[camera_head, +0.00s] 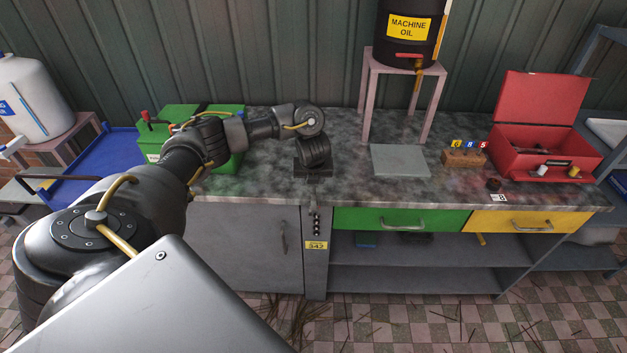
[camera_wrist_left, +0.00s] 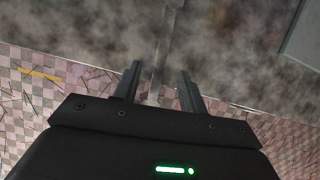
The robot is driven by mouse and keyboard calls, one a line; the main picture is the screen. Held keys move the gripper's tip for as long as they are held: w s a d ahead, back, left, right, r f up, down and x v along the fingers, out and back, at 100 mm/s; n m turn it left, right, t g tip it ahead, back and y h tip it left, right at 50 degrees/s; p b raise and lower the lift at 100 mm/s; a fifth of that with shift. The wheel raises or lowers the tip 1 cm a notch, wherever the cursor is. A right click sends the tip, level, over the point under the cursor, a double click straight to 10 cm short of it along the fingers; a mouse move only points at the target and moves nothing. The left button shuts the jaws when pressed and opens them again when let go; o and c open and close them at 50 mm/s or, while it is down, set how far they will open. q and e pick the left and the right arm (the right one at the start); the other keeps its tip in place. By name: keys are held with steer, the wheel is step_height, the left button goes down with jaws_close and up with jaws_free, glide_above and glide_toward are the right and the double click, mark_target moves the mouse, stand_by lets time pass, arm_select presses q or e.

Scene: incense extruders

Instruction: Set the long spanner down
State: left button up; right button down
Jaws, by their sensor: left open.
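My left gripper (camera_head: 313,175) points down over the front part of the marbled grey bench top (camera_head: 262,165). In the left wrist view my left gripper (camera_wrist_left: 160,85) has its two fingers apart. A long narrow grey bar, which looks like the long spanner (camera_wrist_left: 172,30), runs between the fingers and on across the bench top. Its near end is hidden by the gripper body. I cannot tell whether it touches a finger. My right gripper is not in view.
A green box (camera_head: 180,125) stands left on the bench. A pink stand (camera_head: 367,95) carries the machine oil drum (camera_head: 405,50); a grey plate (camera_head: 400,160) lies before it. A wooden block (camera_head: 463,158) with numbered tags and an open red toolbox (camera_head: 540,150) are to the right.

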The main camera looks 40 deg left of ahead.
mark_target(313, 188)
arm_select(q)
steer(key=shift+f, duration=0.4)
steer(key=x, duration=0.4)
steer(key=shift+w+f, duration=0.1)
steer(key=shift+w, duration=0.15)
jaws_close()
